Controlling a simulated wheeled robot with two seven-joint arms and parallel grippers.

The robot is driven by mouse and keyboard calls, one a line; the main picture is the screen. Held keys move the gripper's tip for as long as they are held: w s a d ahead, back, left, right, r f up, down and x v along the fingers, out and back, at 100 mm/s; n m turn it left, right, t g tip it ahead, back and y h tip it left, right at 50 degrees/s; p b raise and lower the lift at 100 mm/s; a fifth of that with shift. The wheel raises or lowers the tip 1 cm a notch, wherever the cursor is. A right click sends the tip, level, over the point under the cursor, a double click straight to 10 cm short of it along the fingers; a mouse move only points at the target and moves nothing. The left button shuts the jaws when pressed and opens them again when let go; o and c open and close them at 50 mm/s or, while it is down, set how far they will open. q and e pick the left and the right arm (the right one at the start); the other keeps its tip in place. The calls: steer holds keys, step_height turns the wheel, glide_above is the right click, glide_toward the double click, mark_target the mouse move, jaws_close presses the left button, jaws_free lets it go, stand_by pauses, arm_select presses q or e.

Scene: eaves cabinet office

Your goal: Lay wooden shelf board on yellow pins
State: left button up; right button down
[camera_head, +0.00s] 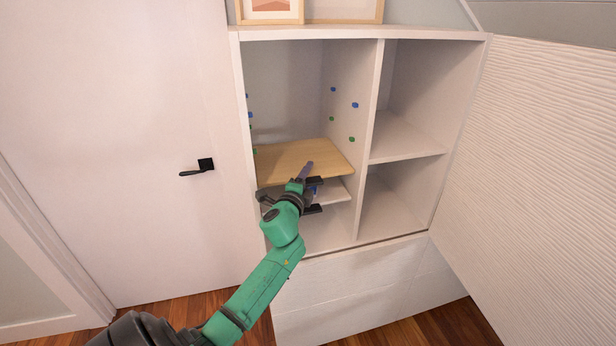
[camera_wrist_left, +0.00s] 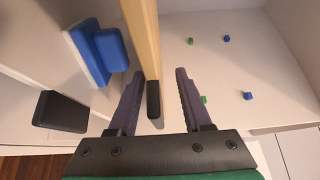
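The wooden shelf board (camera_head: 290,158) lies roughly level in the cabinet's upper left compartment, below the green pins. Its front edge (camera_wrist_left: 143,35) shows in the left wrist view, with a small black piece (camera_wrist_left: 154,100) at its near end. My left gripper (camera_head: 311,174) is at this front edge. Its fingers (camera_wrist_left: 160,78) stand apart on either side of the board, with a clear gap on the right finger's side. No yellow pins show, and what bears the board is hidden. My right gripper is in neither view.
Blue pins (camera_head: 333,89) and green pins (camera_head: 351,139) stick out of the side walls above the board. A white shelf (camera_head: 335,193) sits below it, with a blue block (camera_wrist_left: 111,50) there. The textured cabinet door (camera_head: 540,150) stands open at right.

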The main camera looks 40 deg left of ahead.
arm_select(q)
steer(key=shift+f, duration=0.15)
steer(key=shift+s+d+f, duration=0.1)
steer(key=shift+s+d, duration=0.1)
steer(key=shift+s, duration=0.25)
steer(key=b+v, duration=0.2)
steer(key=v, duration=1.1)
steer(key=shift+s, duration=0.3)
steer(key=shift+d, duration=0.1)
